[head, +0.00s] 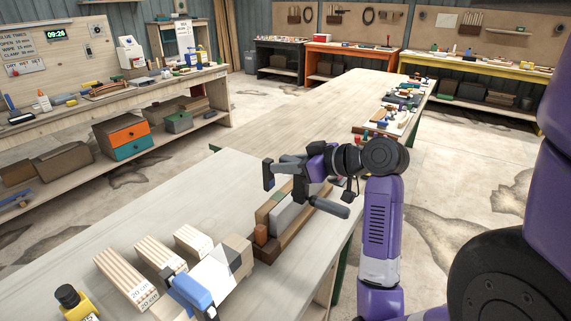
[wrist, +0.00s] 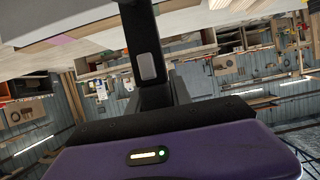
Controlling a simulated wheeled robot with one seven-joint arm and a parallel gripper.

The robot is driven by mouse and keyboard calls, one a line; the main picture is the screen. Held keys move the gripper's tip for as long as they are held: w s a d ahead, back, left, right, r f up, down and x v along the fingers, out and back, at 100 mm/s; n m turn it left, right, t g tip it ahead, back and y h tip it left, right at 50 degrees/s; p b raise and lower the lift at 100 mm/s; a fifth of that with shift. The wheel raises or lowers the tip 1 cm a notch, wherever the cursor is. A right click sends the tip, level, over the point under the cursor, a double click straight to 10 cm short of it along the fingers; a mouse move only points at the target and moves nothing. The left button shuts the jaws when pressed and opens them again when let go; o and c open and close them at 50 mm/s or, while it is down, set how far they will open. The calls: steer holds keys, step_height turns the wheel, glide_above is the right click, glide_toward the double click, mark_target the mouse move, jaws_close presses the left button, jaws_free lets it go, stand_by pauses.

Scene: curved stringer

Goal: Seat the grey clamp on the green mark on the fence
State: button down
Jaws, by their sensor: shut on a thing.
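The grey clamp (head: 331,207), with a bracket-shaped frame and a thick round handle, is at my gripper (head: 293,166) in the head view. My gripper is shut on it, above the brown wooden fence (head: 263,213). A green mark (head: 276,198) shows on the fence, just below the clamp's left arm. The clamp appears raised; I cannot tell whether it touches the fence. In the wrist view one dark finger with a grey pad (wrist: 148,66) shows; the gripped part is not clear.
A light grey block (head: 286,217) lies along the fence. Striped wooden blocks (head: 126,278) and a blue-topped item (head: 192,290) stand at the front left of the bench (head: 235,175).

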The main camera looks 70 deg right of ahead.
mark_target(290, 177)
steer(key=shift+f, duration=0.2)
stand_by(0.4)
steer(key=shift+f+b, duration=1)
steer(key=shift+f, duration=0.5)
steer(key=shift+f, duration=0.15)
steer(key=shift+f+b, duration=0.9)
steer(key=shift+f, duration=0.45)
steer(key=shift+f, duration=0.15)
steer(key=shift+f+b, duration=0.3)
steer(key=shift+f, duration=0.1)
steer(key=c, duration=1.1)
jaws_free()
